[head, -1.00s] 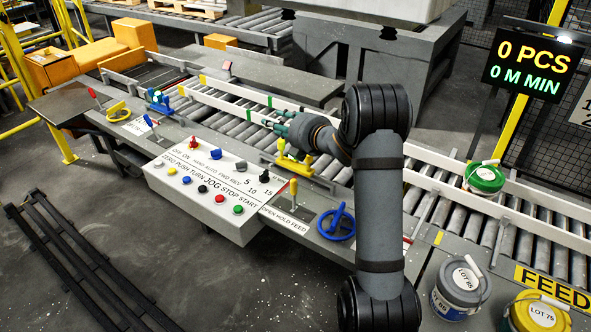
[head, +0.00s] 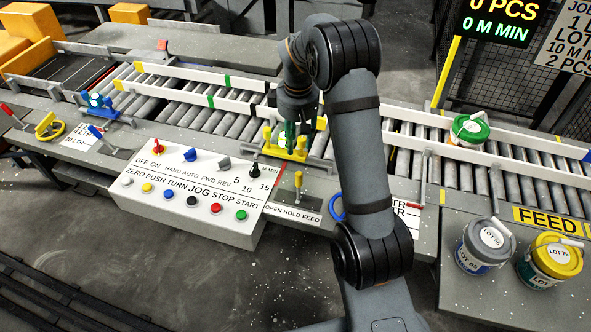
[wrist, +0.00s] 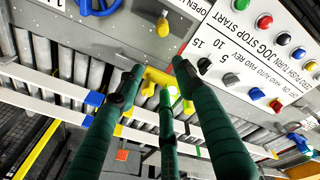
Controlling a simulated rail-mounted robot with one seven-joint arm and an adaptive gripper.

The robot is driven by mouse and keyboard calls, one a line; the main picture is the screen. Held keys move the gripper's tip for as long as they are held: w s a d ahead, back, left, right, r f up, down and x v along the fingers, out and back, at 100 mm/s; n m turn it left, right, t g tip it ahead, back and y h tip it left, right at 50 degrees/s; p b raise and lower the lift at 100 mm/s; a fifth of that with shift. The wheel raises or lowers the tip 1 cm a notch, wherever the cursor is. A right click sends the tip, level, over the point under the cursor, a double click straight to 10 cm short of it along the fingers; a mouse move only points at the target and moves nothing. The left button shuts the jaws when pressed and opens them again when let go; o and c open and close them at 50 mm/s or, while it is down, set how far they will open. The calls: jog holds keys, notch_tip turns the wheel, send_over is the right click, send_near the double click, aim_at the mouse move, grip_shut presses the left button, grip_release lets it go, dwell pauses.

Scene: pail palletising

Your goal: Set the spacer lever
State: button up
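No lever is readably labelled as the spacer. My gripper (head: 290,138) points down over a yellow fixture (head: 271,151) with upright knobs on the conveyor's near edge. In the wrist view, my green fingers (wrist: 160,88) are spread apart around the fixture's yellow bar (wrist: 155,76); I cannot tell if they touch it. Other levers are a yellow-handled one (head: 298,181) by OPEN HOLD FEED, a blue-handled one (head: 96,132) by an LTR plate, and a red-handled one (head: 416,193) by another LTR plate, partly hidden by my arm.
A white control panel (head: 180,215) with several buttons and knobs stands in front. A similar blue fixture (head: 99,104) is farther left. A green-lidded pail (head: 469,130) stands on the rollers; blue-grey (head: 485,246) and yellow-lidded (head: 549,261) pails stand at right. A blue handwheel (head: 337,207) is partly hidden.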

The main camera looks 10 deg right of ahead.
aim_at(299, 173)
jog(key=s+m+g, duration=0.1)
jog(key=s, duration=0.3)
jog(key=shift+f, duration=0.1)
jog(key=f, duration=0.5)
jog(key=f+p, duration=0.1)
jog(key=f, duration=0.4)
jog(key=shift+w+a+f, duration=0.1)
jog(key=shift+a+f, duration=0.1)
jog(key=c, duration=0.3)
grip_shut()
